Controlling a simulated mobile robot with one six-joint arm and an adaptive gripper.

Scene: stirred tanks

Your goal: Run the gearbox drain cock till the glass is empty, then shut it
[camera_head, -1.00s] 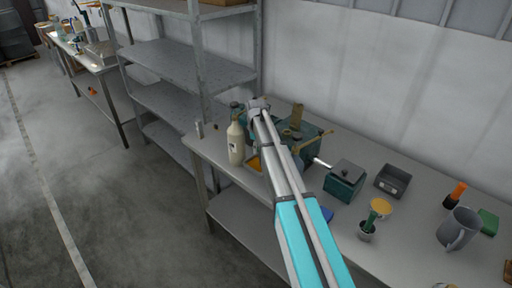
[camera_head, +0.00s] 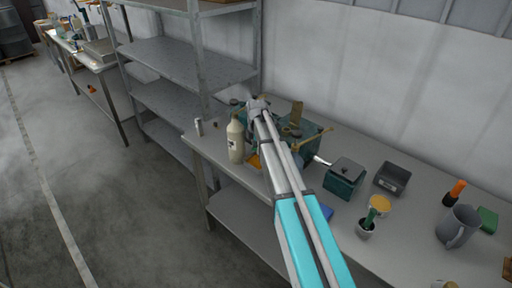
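A dark green machine, apparently the gearbox (camera_head: 308,150), stands on the grey bench, partly hidden behind my arm. A brown block stands on top of it and a tan bar sticks out to the right. I cannot make out its drain cock or glass. My arm reaches from the bottom of the picture to the gearbox's left end. My gripper (camera_head: 256,103) is at the arm's far end, small and facing away, so its fingers are hidden. I cannot tell whether it touches anything. A yellow-orange patch (camera_head: 255,161) shows below, left of my arm.
A cream bottle (camera_head: 236,142) stands close left of my arm, with a small grey cylinder (camera_head: 199,127) farther left. Right are a green box (camera_head: 344,178), a dark tray (camera_head: 392,179), a cup with a green-handled tool (camera_head: 367,228) and a grey jug (camera_head: 458,226). Metal shelves (camera_head: 180,60) stand behind.

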